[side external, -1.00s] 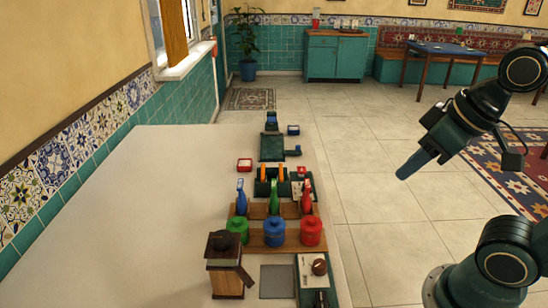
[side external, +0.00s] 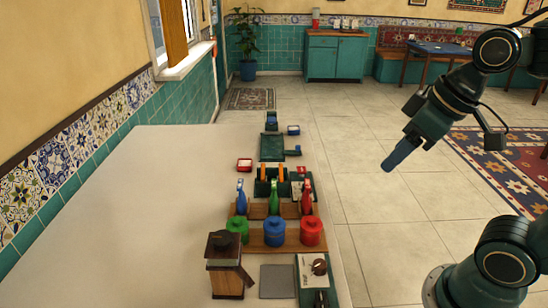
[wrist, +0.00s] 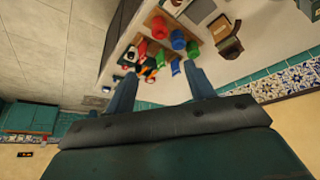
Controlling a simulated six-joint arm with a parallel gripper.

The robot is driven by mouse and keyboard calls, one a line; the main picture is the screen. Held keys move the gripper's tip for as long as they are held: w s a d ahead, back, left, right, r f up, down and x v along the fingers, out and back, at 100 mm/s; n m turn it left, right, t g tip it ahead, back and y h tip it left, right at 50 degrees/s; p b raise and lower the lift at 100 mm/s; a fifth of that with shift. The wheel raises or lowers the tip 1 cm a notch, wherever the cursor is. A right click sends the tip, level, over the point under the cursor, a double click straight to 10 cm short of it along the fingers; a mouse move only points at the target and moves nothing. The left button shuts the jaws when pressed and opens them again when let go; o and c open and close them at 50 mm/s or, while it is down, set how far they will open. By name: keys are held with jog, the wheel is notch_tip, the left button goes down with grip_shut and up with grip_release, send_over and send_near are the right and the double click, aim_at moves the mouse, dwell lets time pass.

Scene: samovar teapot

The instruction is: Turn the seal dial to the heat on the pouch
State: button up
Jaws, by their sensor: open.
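A round brown dial (side external: 319,267) sits on a cream-faced panel of a green unit (side external: 304,290) at the near right edge of the counter. Its markings are too small to read. I cannot pick out a pouch for certain. My gripper (side external: 397,160) is in the air to the right of the counter, beyond its edge, apart from the dial and touching nothing. In the wrist view its two fingers (wrist: 160,70) are spread with nothing held between them, and the counter items show beyond them.
Green, blue and red lidded jars (side external: 274,232) stand on a wooden rack behind the dial unit, with spray bottles behind them. A wooden box with a dark top (side external: 226,265) and a grey pad (side external: 277,282) are left of the unit. The counter's left side (side external: 130,220) is clear.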

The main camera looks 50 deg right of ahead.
jog(key=w+d+f+n+g+y, duration=0.1)
jog(key=w+d+n, duration=0.2)
jog(key=w, duration=0.6)
jog(key=w+d+f+n+g+y, duration=0.1)
jog(key=w+d+n, duration=0.25)
jog(key=w, duration=0.55)
jog(key=w+d+f+n+y, duration=0.1)
jog(key=w+d+f+n, duration=0.2)
jog(key=w+d+f, duration=0.2)
jog(key=w+d+f+n+g+y, duration=0.1)
jog(key=w+d+f+n, duration=0.2)
jog(key=d+f, duration=0.6)
notch_tip(320, 180, down, 2)
jog(key=shift+w+d+f+g, duration=0.15)
jog(key=shift+w+d+g, duration=0.15)
jog(key=shift+w, duration=0.6)
jog(key=shift+a+f, duration=0.1)
jog(key=x, duration=1.3)
jog(key=shift+w+a+f, duration=0.1)
jog(key=shift+a+f, duration=0.1)
